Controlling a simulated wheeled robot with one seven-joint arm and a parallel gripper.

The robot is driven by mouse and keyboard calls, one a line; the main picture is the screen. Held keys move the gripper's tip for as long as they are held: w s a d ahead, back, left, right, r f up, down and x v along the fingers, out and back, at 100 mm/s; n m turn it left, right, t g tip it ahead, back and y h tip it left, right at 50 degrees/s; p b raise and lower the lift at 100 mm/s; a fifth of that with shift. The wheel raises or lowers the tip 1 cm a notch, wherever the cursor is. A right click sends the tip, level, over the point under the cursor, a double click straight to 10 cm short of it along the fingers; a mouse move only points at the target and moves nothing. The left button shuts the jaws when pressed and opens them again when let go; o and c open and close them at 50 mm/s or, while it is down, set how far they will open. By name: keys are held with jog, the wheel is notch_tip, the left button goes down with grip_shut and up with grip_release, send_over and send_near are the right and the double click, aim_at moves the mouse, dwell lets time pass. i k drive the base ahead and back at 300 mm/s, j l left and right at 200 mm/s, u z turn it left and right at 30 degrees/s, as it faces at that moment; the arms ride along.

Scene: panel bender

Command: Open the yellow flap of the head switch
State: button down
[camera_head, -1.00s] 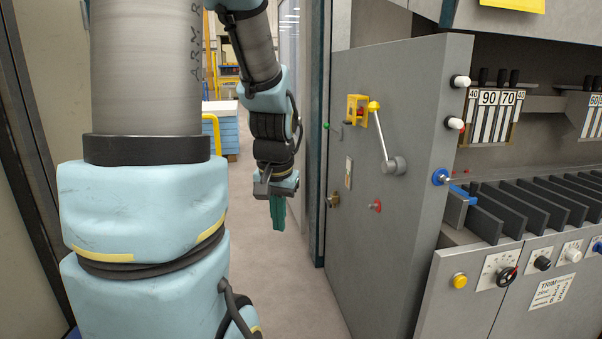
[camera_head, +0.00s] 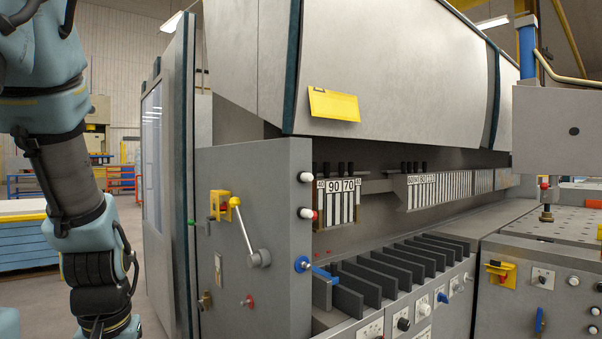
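Two yellow parts could be the flap, and I cannot tell which belongs to the head switch. One is a yellow housing (camera_head: 219,205) on the grey side panel, with a red part inside, beside a yellow-knobbed lever (camera_head: 246,232). The other is a yellow flap-like piece (camera_head: 499,273) on the front of the right-hand cabinet, with red and black parts at it. Whether either is open or closed is too small to tell. My arm (camera_head: 75,200) hangs down at the left, apart from both. My gripper is below the picture's edge.
The grey side panel (camera_head: 275,200) carries white and blue knobs on its edge. A row of dark slotted plates (camera_head: 400,264) runs along the machine. A yellow plate (camera_head: 333,104) is on the upper beam. A stack of blue sheets (camera_head: 22,243) stands behind my arm.

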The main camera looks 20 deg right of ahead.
aim_at(214, 198)
jog(key=z, duration=1.4)
jog(key=u, duration=1.4)
jog(key=i+u, duration=0.1)
jog(key=u, duration=0.3)
jog(key=i+u, duration=0.15)
jog(key=u, duration=0.25)
jog(key=i+u, duration=0.1)
jog(key=u, duration=0.3)
jog(key=i+l+u, duration=0.1)
jog(key=u, duration=0.3)
